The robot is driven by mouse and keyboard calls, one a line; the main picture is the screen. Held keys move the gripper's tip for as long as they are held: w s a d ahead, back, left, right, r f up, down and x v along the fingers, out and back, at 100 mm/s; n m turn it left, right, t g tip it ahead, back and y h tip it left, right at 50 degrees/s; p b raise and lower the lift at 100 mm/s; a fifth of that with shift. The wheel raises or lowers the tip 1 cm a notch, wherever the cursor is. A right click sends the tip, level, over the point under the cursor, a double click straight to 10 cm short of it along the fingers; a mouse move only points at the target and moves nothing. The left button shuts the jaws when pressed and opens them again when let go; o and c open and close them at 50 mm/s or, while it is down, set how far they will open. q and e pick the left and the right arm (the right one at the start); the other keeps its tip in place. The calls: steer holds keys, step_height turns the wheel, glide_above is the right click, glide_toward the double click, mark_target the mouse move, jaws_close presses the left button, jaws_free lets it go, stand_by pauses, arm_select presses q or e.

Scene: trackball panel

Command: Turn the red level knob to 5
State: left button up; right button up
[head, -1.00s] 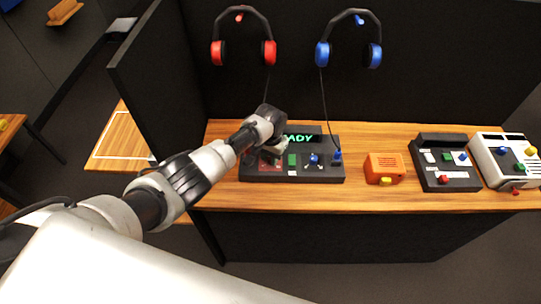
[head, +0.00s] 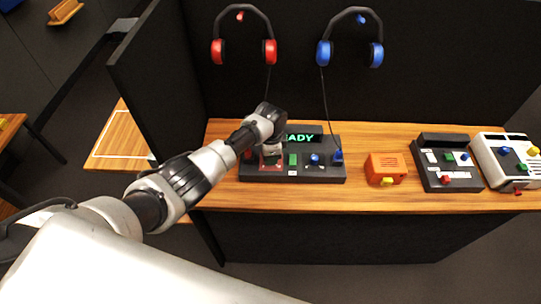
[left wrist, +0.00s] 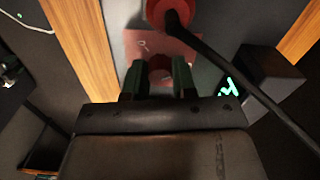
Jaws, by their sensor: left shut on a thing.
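The dark control panel (head: 318,178) sits on the wooden desk with a green lit display (head: 300,138) at its back. My left gripper (head: 271,162) reaches down over the red plate (head: 270,171) on the panel's left part and mostly hides the red knob in the head view. In the left wrist view, the two fingers of the left gripper (left wrist: 162,82) are shut on the red knob (left wrist: 160,68), one on each side. The knob's pointer and scale numbers cannot be read. My right gripper is out of view.
A red plug (left wrist: 172,13) with a black cable stands close to the gripper. An orange box (head: 386,166) and other panels stand farther right. Headphones (head: 243,35) hang behind.

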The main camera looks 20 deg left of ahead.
arm_select(q)
steer(key=shift+m+b, duration=0.3)
steer(key=shift+m, duration=2)
steer(key=o, duration=0.9)
step_height(320, 180, up, 11)
steer(key=shift+w+f+b, duration=0.1)
steer(key=shift+b, duration=0.3)
